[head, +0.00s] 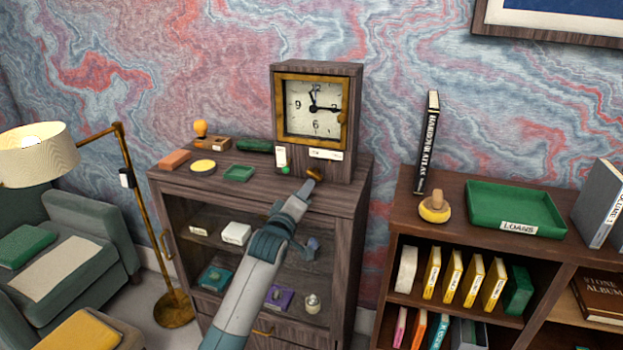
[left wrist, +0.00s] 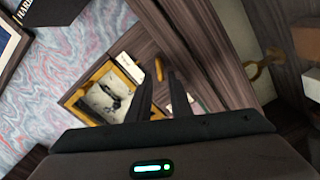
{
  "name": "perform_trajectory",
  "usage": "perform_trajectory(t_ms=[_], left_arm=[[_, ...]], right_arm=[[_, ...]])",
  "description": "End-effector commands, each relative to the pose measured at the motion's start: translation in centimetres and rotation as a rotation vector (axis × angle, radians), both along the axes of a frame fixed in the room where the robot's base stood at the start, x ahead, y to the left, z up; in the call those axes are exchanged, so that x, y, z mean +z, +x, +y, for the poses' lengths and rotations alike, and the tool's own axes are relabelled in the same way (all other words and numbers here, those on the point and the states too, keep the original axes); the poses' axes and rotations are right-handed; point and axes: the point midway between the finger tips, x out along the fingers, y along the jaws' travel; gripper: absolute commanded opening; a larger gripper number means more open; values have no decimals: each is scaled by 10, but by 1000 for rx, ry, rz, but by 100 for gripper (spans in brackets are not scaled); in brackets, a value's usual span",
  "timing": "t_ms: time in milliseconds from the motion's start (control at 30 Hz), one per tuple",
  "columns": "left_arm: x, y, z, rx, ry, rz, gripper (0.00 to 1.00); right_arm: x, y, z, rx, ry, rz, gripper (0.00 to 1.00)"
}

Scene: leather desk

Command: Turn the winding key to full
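The clock (head: 316,68) is a dark wooden box with a brass-framed white dial, standing on the wooden cabinet. A small brass key (head: 314,174) shows low on the clock's front, below a white label (head: 326,154); it also shows in the left wrist view (left wrist: 159,68). My left gripper (head: 307,185) is just in front of the key. In the left wrist view its two dark fingers (left wrist: 160,78) are apart, with the key at or just beyond the gap between their tips. I cannot tell whether they touch it. My right gripper is out of view.
A floor lamp (head: 130,170) stands left. A bookcase with a green tray (head: 515,205) stands right.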

Motion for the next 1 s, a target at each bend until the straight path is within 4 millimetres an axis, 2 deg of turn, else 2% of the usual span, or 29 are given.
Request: perform_trajectory(t_ms=[300, 500, 967, 1000], left_arm=[[1, 36, -12, 0, 2, -1, 19], [1, 50, -17, -1, 0, 0, 19], [0, 55, -18, 0, 0, -1, 19], [0, 55, -18, 0, 0, -1, 16]], right_arm=[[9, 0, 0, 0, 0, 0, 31], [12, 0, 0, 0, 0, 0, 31], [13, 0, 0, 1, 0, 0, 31], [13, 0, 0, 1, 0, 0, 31]])
